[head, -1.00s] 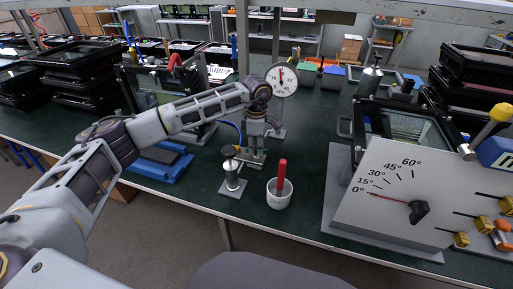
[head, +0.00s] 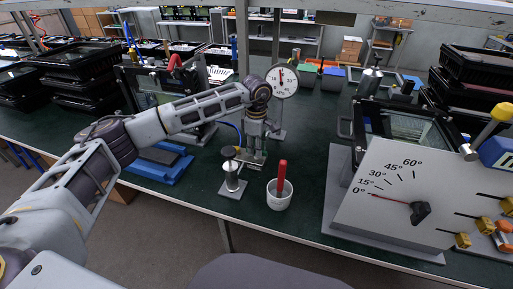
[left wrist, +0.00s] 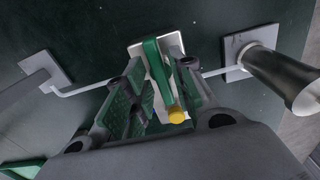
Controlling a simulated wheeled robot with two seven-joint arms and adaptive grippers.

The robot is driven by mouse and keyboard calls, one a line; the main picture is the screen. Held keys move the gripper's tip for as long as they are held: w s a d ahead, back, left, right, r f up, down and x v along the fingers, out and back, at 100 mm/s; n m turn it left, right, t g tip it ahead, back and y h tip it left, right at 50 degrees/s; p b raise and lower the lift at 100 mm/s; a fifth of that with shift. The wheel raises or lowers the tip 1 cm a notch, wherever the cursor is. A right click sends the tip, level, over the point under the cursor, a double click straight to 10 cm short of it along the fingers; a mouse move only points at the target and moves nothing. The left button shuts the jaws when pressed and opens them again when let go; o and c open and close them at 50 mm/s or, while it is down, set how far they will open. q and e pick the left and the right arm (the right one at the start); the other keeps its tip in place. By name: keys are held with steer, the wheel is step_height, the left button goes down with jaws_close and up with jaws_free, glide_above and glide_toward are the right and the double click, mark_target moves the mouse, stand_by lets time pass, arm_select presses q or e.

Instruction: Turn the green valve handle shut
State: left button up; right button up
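The green valve handle (left wrist: 156,72) is a straight bar over a pale plate (left wrist: 140,50) in the left wrist view, with a yellow knob (left wrist: 176,114) at its near end. My left gripper (left wrist: 160,85) is open around the handle, one finger on each side, with gaps showing between bar and fingers. Thin pipes run out from both sides of the valve. In the head view my left gripper (head: 254,152) points down at the valve and mostly hides it. My right gripper is in neither view.
A round gauge (head: 282,80) stands just behind the gripper. A metal cylinder (head: 232,177) and a white cup (head: 279,196) holding a red-handled item stand in front. An angle board (head: 395,200) is to the right. A blue tray (head: 160,167) lies to the left.

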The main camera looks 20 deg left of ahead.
arm_select(q)
steer(key=shift+o, duration=0.3)
step_height(320, 180, up, 12)
stand_by(0.8)
stand_by(0.4)
